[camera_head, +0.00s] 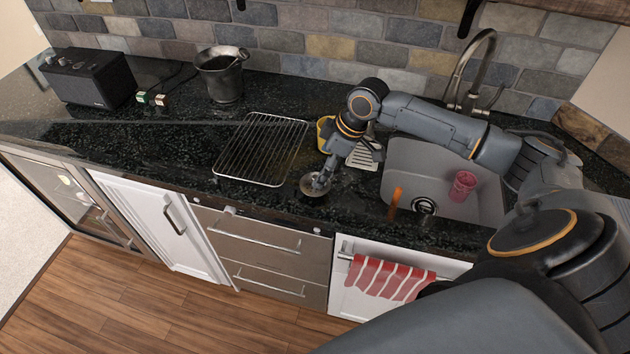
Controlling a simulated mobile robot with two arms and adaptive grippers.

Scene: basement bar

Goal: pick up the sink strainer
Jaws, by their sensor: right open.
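A small round metal piece that looks like the sink strainer (308,187) lies on the black countertop, near the front edge and left of the sink. My right gripper (322,184) points down at it from above, at its right side. The fingers overlap the strainer in the picture and hide part of it. The right gripper is open; I cannot tell whether its fingers touch the strainer. My left gripper is not in view.
A wire rack (262,149) lies left of the gripper. A yellow container (325,132) and a ribbed white tray (362,156) stand behind it. The sink (400,158) holds a pink cup (462,185). An orange item (395,201) is at its front.

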